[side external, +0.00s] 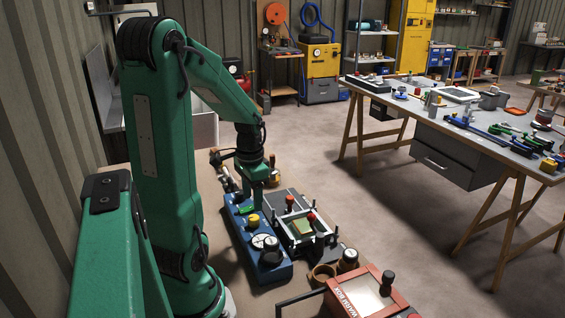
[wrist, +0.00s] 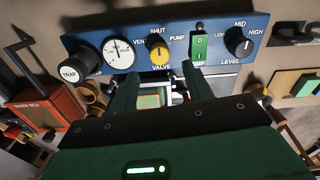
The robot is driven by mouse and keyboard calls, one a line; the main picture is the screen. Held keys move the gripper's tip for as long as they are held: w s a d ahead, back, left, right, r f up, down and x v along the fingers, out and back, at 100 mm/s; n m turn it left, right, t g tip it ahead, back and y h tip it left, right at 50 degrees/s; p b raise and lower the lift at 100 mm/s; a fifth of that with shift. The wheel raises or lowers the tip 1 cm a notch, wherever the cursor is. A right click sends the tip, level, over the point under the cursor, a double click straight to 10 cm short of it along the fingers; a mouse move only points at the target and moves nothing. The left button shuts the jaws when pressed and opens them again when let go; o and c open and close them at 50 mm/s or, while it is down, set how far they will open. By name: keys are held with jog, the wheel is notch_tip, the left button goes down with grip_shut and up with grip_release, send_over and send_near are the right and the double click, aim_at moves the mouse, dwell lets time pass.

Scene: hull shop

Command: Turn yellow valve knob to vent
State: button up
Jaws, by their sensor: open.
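The yellow valve knob (wrist: 159,56) sits on the blue panel (wrist: 85,42) in the wrist view, with VENT to its left, SHUT above and PUMP to its right. Its mark appears to point up towards SHUT. In the side view the knob (side external: 253,219) stands on the blue panel (side external: 278,273). My gripper (wrist: 159,74) is open, its green fingers below the knob and to either side of it in the wrist view, with nothing held. In the side view my gripper (side external: 256,202) hangs over the panel, just behind the knob; contact cannot be told.
A white gauge (wrist: 118,52) and black TRAP cap (wrist: 76,70) lie left of the knob. A green switch (wrist: 199,46) and black level knob (wrist: 238,42) lie right. A clamp frame with a red-topped handle (side external: 290,202) stands beside the panel. A red box (side external: 350,295) is nearer the camera.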

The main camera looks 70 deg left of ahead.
aim_at(254, 217)
jog(key=shift+f, duration=3.3)
jog(key=c, duration=1)
